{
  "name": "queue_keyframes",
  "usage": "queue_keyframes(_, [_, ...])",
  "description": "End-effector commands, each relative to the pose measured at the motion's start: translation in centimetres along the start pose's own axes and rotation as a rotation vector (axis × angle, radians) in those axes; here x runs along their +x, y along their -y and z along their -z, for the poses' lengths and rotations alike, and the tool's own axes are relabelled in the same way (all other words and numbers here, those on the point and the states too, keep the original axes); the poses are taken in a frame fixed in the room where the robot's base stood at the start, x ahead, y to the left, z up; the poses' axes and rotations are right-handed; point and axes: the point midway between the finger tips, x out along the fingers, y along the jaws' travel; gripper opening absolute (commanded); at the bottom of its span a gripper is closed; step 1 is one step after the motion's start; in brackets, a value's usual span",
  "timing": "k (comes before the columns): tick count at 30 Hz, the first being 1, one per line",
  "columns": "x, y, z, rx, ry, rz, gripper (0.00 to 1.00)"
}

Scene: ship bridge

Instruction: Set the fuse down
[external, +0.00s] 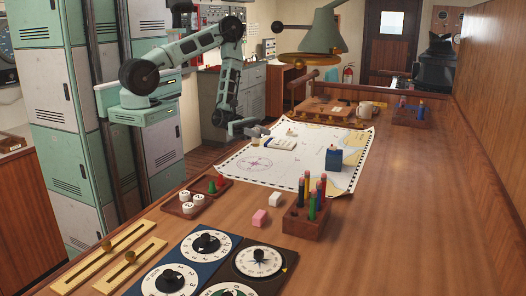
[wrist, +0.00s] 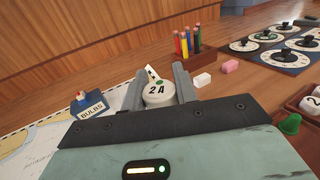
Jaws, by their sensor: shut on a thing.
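The fuse (wrist: 158,95) is a pale round piece marked "2 A" in the wrist view. My gripper (wrist: 161,76) is shut on it, with one grey finger on each side. In the external view my gripper (external: 254,130) is low at the left edge of the chart (external: 240,172). The fuse is too small there to make out clearly. I cannot tell whether its underside touches anything. A small white piece with a green spot (wrist: 153,75) shows just beyond the fuse.
A blue bulbs box (external: 334,159) stands on the chart near a notepad (external: 281,143). A wooden pencil holder (external: 304,222), white and pink blocks, and a compartment tray (external: 181,211) with round pieces stand nearer. Dial panels (external: 200,245) fill the front.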

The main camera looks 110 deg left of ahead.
Motion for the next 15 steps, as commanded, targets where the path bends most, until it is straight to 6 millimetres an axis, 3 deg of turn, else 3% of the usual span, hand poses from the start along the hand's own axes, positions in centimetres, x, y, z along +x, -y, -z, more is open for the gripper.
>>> queue_keyframes(1, [2.1, 1.8, 0.2, 0.005, 0.001, 0.088, 0.06])
queue_keyframes(6, [7.2, 7.4, 0.2, 0.003, 0.001, 0.330, 0.06])
queue_keyframes(10, [9.5, 10.9, 0.1, 0.002, 0.000, 0.460, 0.06])
queue_keyframes(15, [10.8, 13.3, 0.2, 0.000, 0.000, 0.545, 0.06])
